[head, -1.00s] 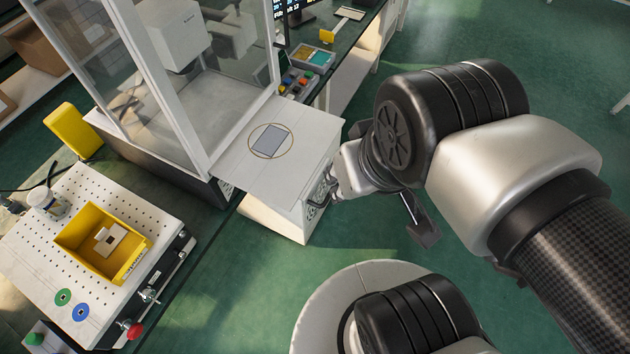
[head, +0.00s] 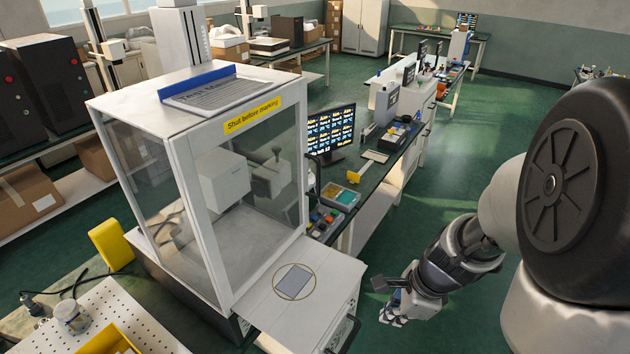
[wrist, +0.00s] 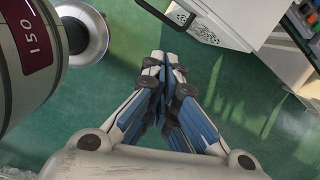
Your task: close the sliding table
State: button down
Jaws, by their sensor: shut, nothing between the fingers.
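The sliding table (head: 325,275) is a white slab on a white box front, sticking out of the glass-walled cabinet (head: 190,150). A flat grey plate (head: 294,282) lies inside a ring marked on its top. Its dark handle (head: 347,336) is on the front face; it also shows in the wrist view (wrist: 180,18). My gripper (head: 393,320) is right of the table in the head view, apart from the handle. In the wrist view my gripper (wrist: 165,58) has its fingers together, empty, over the floor and below the handle.
A pegboard bench (head: 135,310) with a yellow tray (head: 110,342) is at the lower left. A long bench (head: 372,172) with a monitor (head: 331,130) and parts bins (head: 340,197) runs behind the table. Green floor is clear to the right.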

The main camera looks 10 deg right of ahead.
jog(key=w+a+f+m+b, duration=0.1)
jog(key=f+m+b, duration=0.1)
jog(key=f, duration=0.5)
jog(key=w+f+m+b, duration=0.2)
jog(key=f+b, duration=0.1)
jog(key=f, duration=0.4)
jog(key=shift+w+a+b, duration=0.3)
jog(key=shift+a+b, duration=0.05)
jog(key=shift+a, duration=0.05)
jog(key=shift+a, duration=0.1)
